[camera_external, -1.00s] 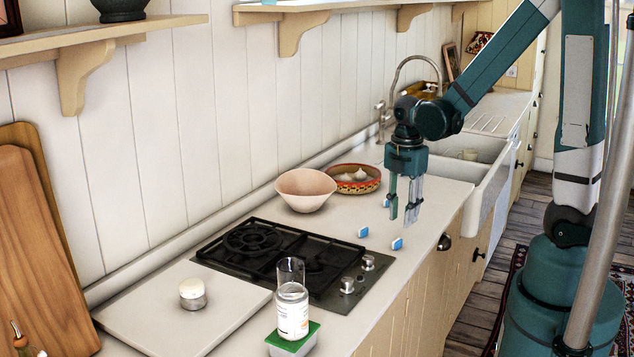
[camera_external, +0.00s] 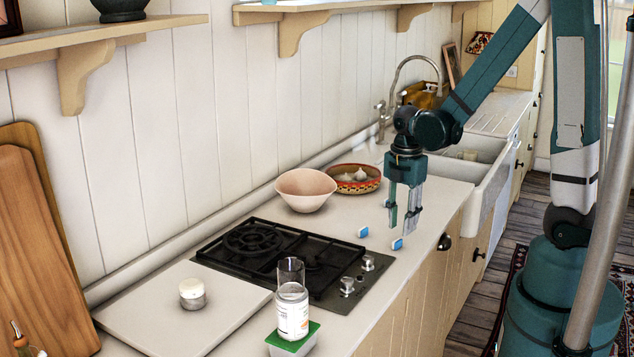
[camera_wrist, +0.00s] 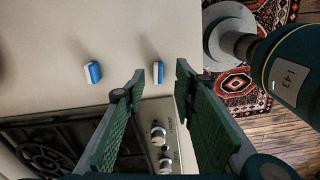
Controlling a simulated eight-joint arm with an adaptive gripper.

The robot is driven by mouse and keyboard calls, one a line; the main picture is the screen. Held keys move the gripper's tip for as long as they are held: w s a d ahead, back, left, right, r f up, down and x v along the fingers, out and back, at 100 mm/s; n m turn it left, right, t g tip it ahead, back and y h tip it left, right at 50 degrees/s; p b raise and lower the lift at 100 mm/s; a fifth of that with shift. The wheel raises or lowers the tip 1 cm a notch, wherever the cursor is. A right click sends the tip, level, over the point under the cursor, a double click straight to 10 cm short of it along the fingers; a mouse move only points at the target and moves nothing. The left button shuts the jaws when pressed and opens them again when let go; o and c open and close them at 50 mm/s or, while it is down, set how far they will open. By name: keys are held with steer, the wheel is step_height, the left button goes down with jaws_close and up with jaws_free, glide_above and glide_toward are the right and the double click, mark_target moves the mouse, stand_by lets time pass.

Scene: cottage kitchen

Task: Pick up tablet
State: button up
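Small blue-and-white blocks, the likeliest tablets, lie on the counter; I cannot tell which one the task means.
A black gas hob (camera_external: 275,257) with knobs is left of the blocks. A pink bowl (camera_external: 305,190) and a patterned bowl with garlic (camera_external: 356,180) stand behind. The sink (camera_external: 490,165) is to the right. A bottle (camera_external: 292,312) stands on a green-topped block (camera_external: 308,338) in front.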

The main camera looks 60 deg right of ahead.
mark_target(399, 239)
steer(key=shift+f, duration=0.15)
steer(key=shift+w+d+f+b, duration=0.1)
steer(key=shift+f+b, duration=0.05)
steer(key=shift+f, duration=1.05)
steer(key=shift+w+f+b, duration=0.1)
steer(key=shift+f+b, duration=0.05)
steer(key=shift+f, duration=1.05)
steer(key=c, duration=0.7)
